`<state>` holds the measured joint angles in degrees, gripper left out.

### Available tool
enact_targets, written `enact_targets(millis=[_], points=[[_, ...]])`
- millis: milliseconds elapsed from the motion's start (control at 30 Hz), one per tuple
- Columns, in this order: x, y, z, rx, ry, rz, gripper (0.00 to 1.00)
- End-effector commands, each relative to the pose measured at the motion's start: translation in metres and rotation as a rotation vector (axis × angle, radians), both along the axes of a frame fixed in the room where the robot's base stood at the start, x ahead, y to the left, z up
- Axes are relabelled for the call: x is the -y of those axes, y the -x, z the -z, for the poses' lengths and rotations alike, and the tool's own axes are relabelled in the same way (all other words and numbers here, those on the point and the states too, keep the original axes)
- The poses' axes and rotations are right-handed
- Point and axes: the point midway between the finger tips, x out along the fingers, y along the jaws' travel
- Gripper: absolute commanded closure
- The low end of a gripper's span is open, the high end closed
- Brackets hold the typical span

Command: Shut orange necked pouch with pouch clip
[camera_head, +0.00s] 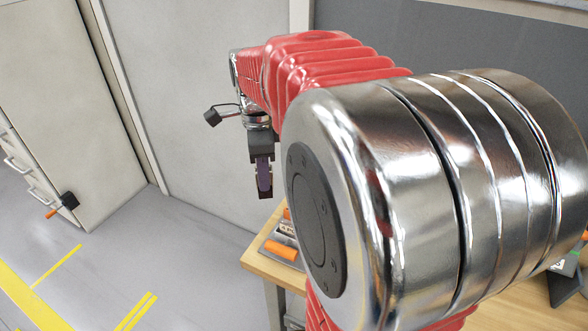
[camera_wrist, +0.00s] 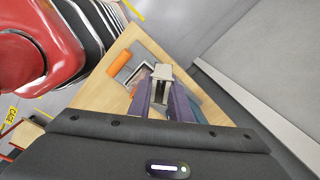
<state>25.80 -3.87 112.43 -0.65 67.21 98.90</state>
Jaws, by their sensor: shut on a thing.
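My gripper (camera_head: 263,182) hangs pointing down in the head view, left of my large arm joint. In the wrist view its purple fingers (camera_wrist: 160,108) are shut on a small pale grey piece (camera_wrist: 162,72), which looks like the pouch clip. The piece is held above the wooden table (camera_wrist: 103,88). An orange object (camera_wrist: 120,62) lies on the table beyond the fingers, to their left. It also shows near the table corner in the head view (camera_head: 281,250). I cannot tell whether it is the orange necked pouch; no neck is clear.
Grey and white items (camera_head: 287,232) lie beside the orange object. My arm hides much of the table. A drawer cabinet (camera_head: 70,110) stands at the left, with a black and orange object (camera_head: 65,202) by its drawers. Grey wall panels stand behind. The floor at lower left is clear.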

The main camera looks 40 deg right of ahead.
Motion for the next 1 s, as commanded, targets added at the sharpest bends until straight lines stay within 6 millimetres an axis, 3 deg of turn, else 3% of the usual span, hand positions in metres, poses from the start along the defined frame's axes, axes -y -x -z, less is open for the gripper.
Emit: enact_targets(millis=[500, 1000], points=[[0.025, 0.061, -0.031, 0.014, 0.017, 0.577, 0.95], [0.027, 0.066, -0.033, 0.016, 0.021, 0.627, 0.95]])
